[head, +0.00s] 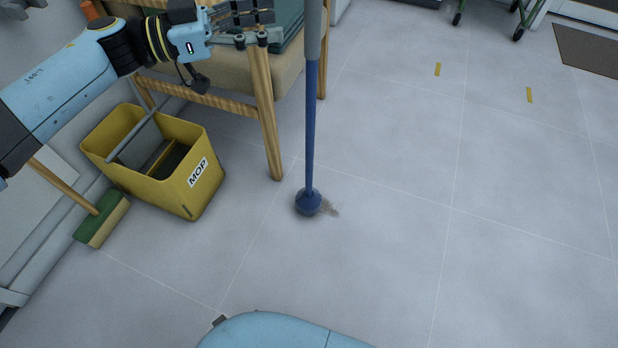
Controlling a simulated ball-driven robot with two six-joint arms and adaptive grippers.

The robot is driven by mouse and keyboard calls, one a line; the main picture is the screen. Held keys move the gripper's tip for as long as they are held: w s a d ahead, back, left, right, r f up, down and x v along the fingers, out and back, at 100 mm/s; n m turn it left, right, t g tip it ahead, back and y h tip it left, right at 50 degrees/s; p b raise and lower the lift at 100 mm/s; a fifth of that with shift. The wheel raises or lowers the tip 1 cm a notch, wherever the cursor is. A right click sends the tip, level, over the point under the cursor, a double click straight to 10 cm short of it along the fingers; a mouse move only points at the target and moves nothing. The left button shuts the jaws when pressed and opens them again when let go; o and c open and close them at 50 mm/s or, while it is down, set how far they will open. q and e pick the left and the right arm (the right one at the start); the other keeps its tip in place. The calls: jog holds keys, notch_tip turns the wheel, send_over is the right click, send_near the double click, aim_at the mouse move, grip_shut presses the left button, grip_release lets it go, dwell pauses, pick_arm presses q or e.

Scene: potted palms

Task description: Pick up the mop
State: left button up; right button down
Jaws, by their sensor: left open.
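The mop (309,130) appears as a blue pole with a grey upper grip and a small round blue head on the floor. It stands nearly upright, and its top runs out of the picture. My left gripper (264,27) is at the top, left of the pole. It is open and empty, with a visible gap to the pole in the picture. My right gripper is not in view.
A yellow bucket (189,198) labelled MOP stands at left. A broom with a green head (103,217) is beside it. A wooden-legged chair or stool (268,125) is behind the pole.

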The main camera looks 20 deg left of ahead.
aim_at(314, 51)
pick_arm(q)
jog(key=b+x, duration=0.2)
jog(key=x, duration=0.5)
jog(key=shift+w+d, duration=0.25)
jog(key=shift+w, duration=0.05)
jog(key=shift+w+d+r, duration=0.1)
jog(key=shift+d+r, duration=0.05)
grip_shut()
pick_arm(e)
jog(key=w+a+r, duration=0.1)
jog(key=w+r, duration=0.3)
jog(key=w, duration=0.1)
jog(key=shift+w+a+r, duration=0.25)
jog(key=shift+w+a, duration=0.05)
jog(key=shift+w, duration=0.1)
pick_arm(q)
jog(key=shift+r, duration=0.1)
